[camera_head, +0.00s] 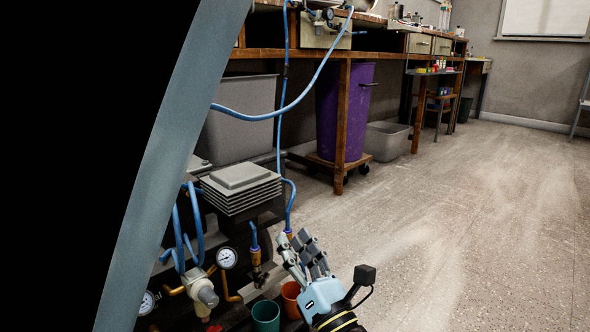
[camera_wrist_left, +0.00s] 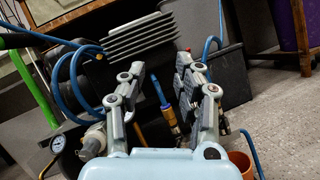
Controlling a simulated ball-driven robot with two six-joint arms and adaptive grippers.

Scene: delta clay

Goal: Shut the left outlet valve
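The compressor's ribbed grey block (camera_head: 240,185) stands left of my left gripper (camera_head: 303,242). The gripper is open and appears empty. A brass outlet fitting (camera_head: 258,270) on a blue hose hangs just left of the fingers; in the left wrist view the brass fitting (camera_wrist_left: 168,115) shows between and beyond the two fingers (camera_wrist_left: 160,70). I cannot tell whether they touch it. A small red part (camera_head: 213,327) sits below the white regulator (camera_head: 200,288). I cannot make out the valve handle's position. My right gripper is not in view.
A pressure gauge (camera_head: 227,258) and coiled blue hoses (camera_head: 178,235) are at the left. A green cup (camera_head: 265,315) and an orange cup (camera_head: 291,298) stand below. A purple bin (camera_head: 343,110) is under the bench. The floor (camera_head: 480,220) to the right is clear.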

